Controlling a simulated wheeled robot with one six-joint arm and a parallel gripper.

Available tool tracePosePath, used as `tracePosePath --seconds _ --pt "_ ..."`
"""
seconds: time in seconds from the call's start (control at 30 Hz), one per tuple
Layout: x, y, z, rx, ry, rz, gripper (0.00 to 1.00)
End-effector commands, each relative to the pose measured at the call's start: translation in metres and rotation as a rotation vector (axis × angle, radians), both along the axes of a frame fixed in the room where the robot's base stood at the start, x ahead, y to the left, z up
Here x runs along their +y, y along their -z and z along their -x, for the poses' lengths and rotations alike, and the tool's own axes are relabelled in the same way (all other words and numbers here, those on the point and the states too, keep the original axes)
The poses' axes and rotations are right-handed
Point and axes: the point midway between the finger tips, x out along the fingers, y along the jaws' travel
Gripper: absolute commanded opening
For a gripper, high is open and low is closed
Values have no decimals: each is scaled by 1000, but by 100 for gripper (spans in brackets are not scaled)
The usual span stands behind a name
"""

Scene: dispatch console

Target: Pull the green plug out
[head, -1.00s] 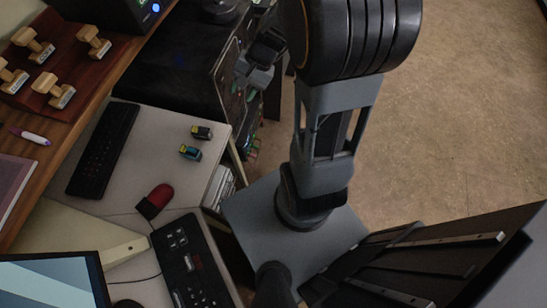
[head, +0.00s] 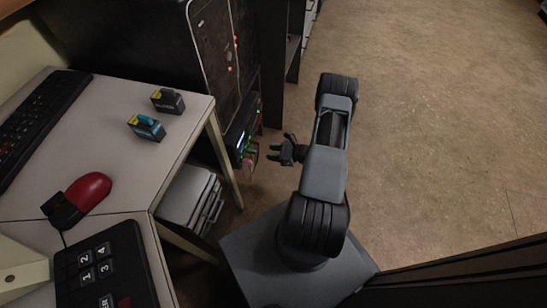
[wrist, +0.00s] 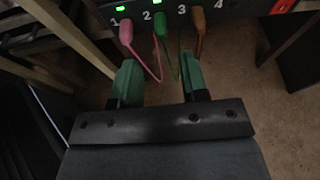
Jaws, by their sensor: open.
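The green plug (wrist: 160,26) sits in port 2 of a dark numbered panel (wrist: 228,16) in the wrist view, with its thin cable hanging down. A pink plug (wrist: 126,32) is in port 1 on its left, and an orange-brown plug (wrist: 198,28) is in port 3 on its right. My gripper (wrist: 159,72) is open and empty. Its two green fingers point toward the panel, one to each side of the green plug's line, apart from the plugs. In the head view my gripper (head: 275,152) is just right of the panel (head: 243,128); the plugs are small there.
Green lights glow above ports 1 and 2. A red part (wrist: 283,5) is at the panel's right end. Desk legs (wrist: 62,38) stand close on the left. The floor at right is clear.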

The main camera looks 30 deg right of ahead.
Motion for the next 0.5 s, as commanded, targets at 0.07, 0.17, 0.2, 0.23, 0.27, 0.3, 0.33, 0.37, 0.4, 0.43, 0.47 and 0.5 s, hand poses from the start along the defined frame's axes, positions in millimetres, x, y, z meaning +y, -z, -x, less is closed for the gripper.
tracePosePath --seconds 0.07,0.17,0.2,0.23,0.27,0.3,0.33,0.37,0.4,0.43,0.47,0.5 --pt "1 7 -1 3 9 -6 40" --pt "6 10 -6 4 11 -7 40" --pt "9 11 -9 4 11 -7 40" --pt "11 12 -11 4 11 -7 40" --pt "14 13 -14 4 10 -7 40" --pt "17 14 -17 4 9 -7 40" --pt "19 15 -19 4 10 -7 40" --pt "21 17 -22 5 9 -6 40" --pt "24 18 -25 5 9 -6 40" --pt "26 19 -28 4 10 -6 40" --pt "29 20 -30 5 9 -6 40" --pt "32 21 -33 5 9 -6 40"
